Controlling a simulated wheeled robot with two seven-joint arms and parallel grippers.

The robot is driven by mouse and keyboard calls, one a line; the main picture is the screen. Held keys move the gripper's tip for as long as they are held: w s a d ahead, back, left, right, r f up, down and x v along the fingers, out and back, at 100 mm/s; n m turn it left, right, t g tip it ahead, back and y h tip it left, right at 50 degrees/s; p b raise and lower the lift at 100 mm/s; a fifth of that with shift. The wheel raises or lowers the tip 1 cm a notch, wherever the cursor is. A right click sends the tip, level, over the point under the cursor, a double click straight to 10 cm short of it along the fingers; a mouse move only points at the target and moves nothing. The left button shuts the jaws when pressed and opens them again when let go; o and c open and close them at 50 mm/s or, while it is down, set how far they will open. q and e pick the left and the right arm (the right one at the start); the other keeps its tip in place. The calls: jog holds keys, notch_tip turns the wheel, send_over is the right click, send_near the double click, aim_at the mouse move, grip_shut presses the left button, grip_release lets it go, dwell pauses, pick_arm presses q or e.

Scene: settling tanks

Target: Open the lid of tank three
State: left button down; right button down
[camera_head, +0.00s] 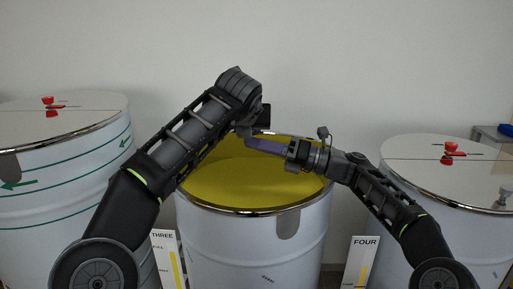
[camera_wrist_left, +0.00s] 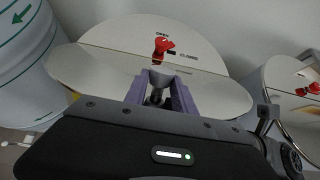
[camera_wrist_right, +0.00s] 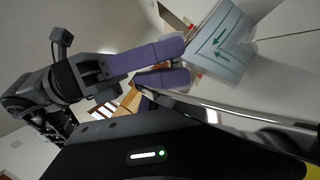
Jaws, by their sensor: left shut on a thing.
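Tank three (camera_head: 250,248) is the white drum in the middle, beside a THREE sign (camera_head: 163,236). Yellow shows inside its rim; I cannot tell lid underside from contents. In the left wrist view its pale lid (camera_wrist_left: 100,68) is crossed by a seam, with a red latch (camera_wrist_left: 163,45) beside OPEN and CLOSED lettering. My left gripper (camera_wrist_left: 157,84) is shut on the lid's grey knob (camera_wrist_left: 156,97); the arm hides this in the head view. My right gripper (camera_head: 264,146) reaches in from the right over the yellow. Its finger gap is not clear.
A tank with green arrows (camera_head: 60,170) stands at left. Tank four (camera_head: 455,225), with a red latch (camera_head: 450,150) on its pale lid, stands at right near a FOUR sign (camera_head: 363,257). A plain wall (camera_head: 380,60) is behind. Both my arms cross close together above tank three.

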pick_arm(q)
jog(key=c, duration=1)
grip_release()
jog(key=shift+f, duration=0.25)
jog(key=shift+c, duration=0.2)
pick_arm(e)
jog(key=shift+r, duration=0.3)
pick_arm(q)
jog(key=shift+s, duration=0.1)
jog(key=shift+s+r, duration=0.4)
jog(key=shift+r, duration=0.05)
jog(key=v, duration=1.1)
pick_arm(e)
jog(key=shift+f, duration=0.2)
pick_arm(q)
jog(key=shift+r, duration=0.1)
